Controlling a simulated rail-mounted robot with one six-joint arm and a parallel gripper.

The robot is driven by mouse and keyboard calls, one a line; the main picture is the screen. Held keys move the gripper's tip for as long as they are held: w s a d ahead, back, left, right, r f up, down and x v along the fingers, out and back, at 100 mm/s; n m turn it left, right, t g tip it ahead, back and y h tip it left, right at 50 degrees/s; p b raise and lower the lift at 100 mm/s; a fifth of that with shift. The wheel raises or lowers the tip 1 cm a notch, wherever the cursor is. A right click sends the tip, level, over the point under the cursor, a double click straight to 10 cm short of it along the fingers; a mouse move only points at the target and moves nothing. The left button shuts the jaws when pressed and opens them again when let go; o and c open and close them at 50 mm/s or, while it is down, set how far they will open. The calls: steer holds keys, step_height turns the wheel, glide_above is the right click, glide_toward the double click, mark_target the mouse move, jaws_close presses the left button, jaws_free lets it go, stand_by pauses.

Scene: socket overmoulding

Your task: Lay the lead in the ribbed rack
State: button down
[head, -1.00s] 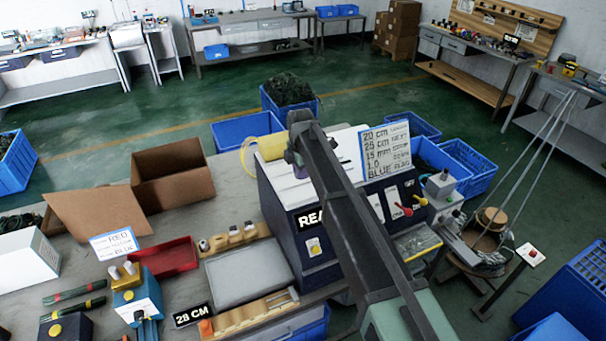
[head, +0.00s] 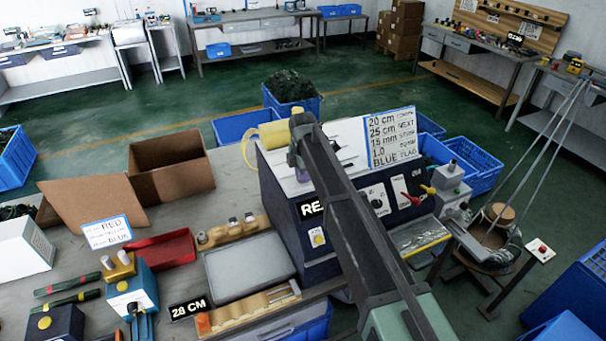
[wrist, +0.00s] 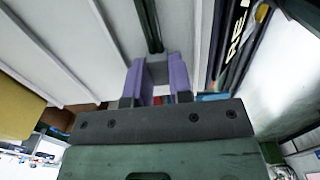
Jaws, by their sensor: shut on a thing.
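My gripper (wrist: 159,80) has two purple fingers in the wrist view, closed around a thin dark strand, seemingly the lead (wrist: 149,25), which runs up the picture from between them. In the head view my gripper (head: 293,160) is mostly hidden behind my arm, over the left part of the machine's pale top. The lead cannot be made out there. A long wooden holder with notches (head: 245,313), perhaps the ribbed rack, lies at the bench's front edge, apart from my gripper. In the wrist view, a white surface with raised parallel lines (wrist: 75,50) lies beyond the fingers.
The dark machine (head: 318,265) stands right of a grey tray (head: 248,272). A yellow roll (head: 272,135) is beside my gripper. A red bin (head: 163,249), an open carton (head: 175,170) and a blue fixture (head: 130,292) stand left. A written board (head: 390,138) stands right.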

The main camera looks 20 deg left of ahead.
steer(key=c, duration=0.9)
jaws_free()
steer(key=shift+c, duration=0.2)
steer(key=shift+r, duration=0.15)
step_height(320, 180, up, 11)
steer(key=p, duration=1.1)
steer(key=shift+f, duration=0.2)
